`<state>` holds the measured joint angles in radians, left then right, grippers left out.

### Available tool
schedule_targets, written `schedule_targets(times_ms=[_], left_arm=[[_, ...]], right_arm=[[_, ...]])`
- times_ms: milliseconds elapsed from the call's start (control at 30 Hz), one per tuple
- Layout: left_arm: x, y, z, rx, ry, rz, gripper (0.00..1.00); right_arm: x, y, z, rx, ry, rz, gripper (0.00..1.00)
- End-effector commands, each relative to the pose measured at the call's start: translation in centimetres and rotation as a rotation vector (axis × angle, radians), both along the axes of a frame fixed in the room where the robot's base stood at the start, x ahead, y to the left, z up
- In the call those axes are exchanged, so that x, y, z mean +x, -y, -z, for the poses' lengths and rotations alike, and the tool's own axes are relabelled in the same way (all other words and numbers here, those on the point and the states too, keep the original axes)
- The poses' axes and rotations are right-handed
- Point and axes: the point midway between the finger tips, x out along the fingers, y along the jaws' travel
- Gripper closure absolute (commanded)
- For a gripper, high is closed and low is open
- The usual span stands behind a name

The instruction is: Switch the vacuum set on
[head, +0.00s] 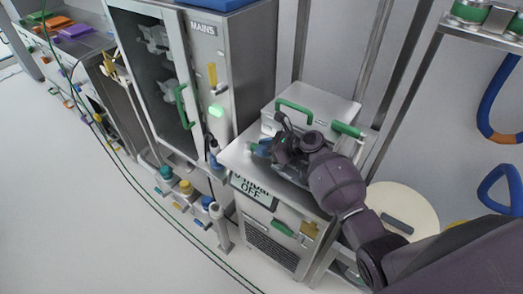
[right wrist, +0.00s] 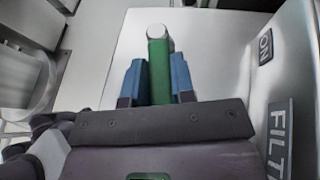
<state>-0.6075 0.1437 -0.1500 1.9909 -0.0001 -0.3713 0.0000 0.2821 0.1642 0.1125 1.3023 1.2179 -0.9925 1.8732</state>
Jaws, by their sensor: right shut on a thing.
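A steel unit (head: 285,225) with a sloping top stands right of centre in the head view. Its front sign (head: 253,190) reads "OFF", with the line above partly unreadable. My right gripper (head: 262,149) is over its top, with blue fingertips. In the right wrist view, the fingers (right wrist: 157,82) are shut on a green handle (right wrist: 158,62) with a pale round end, one finger on each side. An "ON" label (right wrist: 265,46) and a partly cut-off "FILT" label (right wrist: 279,135) are to the right of the handle. My arm hides part of the unit's top. My left gripper is not in view.
A tall "MAINS" cabinet (head: 255,60) with a lit green lamp (head: 216,110) stands to the left. A steel box with a green handle (head: 294,106) sits behind my gripper. Blue hooks (head: 500,95) hang at right. Open floor (head: 80,210) lies left.

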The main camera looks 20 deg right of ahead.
Motion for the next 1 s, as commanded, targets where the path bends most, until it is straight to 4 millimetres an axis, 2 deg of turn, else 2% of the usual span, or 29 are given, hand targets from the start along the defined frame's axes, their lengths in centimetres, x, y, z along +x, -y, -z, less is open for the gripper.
schedule_targets(times_ms=[267,300,467,767,1000], left_arm=[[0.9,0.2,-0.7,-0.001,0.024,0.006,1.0],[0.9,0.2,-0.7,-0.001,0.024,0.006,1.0],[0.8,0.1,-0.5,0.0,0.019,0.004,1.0],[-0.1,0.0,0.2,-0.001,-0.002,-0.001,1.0],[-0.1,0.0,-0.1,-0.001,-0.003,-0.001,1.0]], right_arm=[[-0.1,0.0,0.3,-0.001,-0.004,-0.006,1.0],[-0.1,0.0,0.3,0.0,-0.004,-0.005,0.75],[-0.1,0.0,0.2,0.0,-0.003,-0.003,0.51],[-0.1,0.1,0.0,0.0,-0.002,-0.003,0.51],[-1.8,2.1,-1.0,-0.001,-0.002,-0.001,0.51]])
